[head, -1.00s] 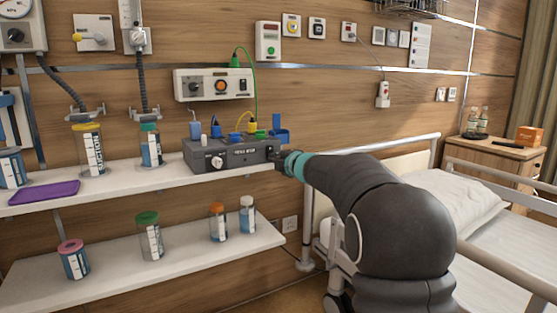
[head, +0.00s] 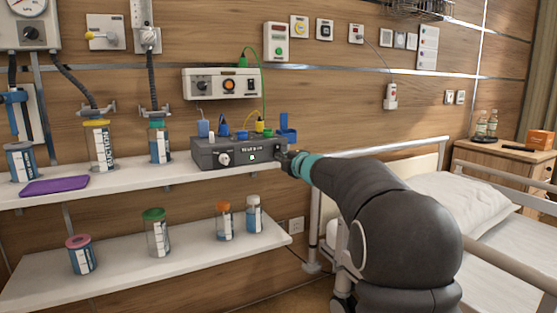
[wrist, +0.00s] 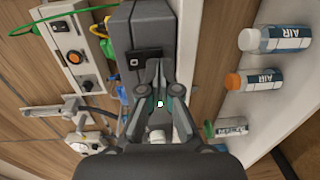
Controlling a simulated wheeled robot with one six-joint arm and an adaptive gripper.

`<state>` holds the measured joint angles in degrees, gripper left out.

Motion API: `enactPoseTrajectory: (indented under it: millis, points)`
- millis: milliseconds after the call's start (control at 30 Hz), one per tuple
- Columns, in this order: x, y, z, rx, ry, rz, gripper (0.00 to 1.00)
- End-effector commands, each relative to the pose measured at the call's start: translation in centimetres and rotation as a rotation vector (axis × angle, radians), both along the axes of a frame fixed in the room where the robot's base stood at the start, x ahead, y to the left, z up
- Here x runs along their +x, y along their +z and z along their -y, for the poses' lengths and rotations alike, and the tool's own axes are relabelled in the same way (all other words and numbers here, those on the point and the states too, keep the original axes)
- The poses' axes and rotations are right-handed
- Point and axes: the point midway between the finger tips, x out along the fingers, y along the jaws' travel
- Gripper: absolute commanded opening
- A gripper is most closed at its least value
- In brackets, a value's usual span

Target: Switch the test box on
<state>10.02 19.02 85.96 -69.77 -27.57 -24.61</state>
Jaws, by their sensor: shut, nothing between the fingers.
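The test box (head: 205,158) is a dark grey case on the upper shelf, with a white knob (head: 224,158) on its front. A small pale green light (head: 252,157) shows lit on the front; it also shows between the fingers in the wrist view (wrist: 160,103). The wrist view shows a black rocker switch (wrist: 147,55) with a white mark on the box's end, just beyond the fingertips. My gripper (wrist: 158,67) is shut and empty, its tips at or very near the switch; contact cannot be told. In the head view, my gripper (head: 284,159) is at the box's right end.
Coloured plugs and a blue holder (head: 288,127) stand on the box. A white control panel (head: 221,84) with a green cable hangs above. Several jars and a purple tray (head: 54,186) are on the shelves. The bed (head: 470,205) is at right.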

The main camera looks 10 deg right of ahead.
Motion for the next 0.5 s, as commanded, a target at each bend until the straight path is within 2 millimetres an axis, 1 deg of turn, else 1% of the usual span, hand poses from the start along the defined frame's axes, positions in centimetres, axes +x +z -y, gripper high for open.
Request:
enactPoseTrajectory:
  millis: [167, 233, 400, 500]
  points:
    - [-2.4, -0.6, 1.0, -0.001, -0.002, 0.002, 0.00]
    - [-3.9, -0.7, 1.5, -0.001, -0.004, 0.001, 0.00]
    - [-7.2, -1.1, 1.6, -0.001, 0.007, 0.001, 0.00]
    - [-8.8, -1.3, 1.9, -0.002, 0.010, 0.002, 0.00]
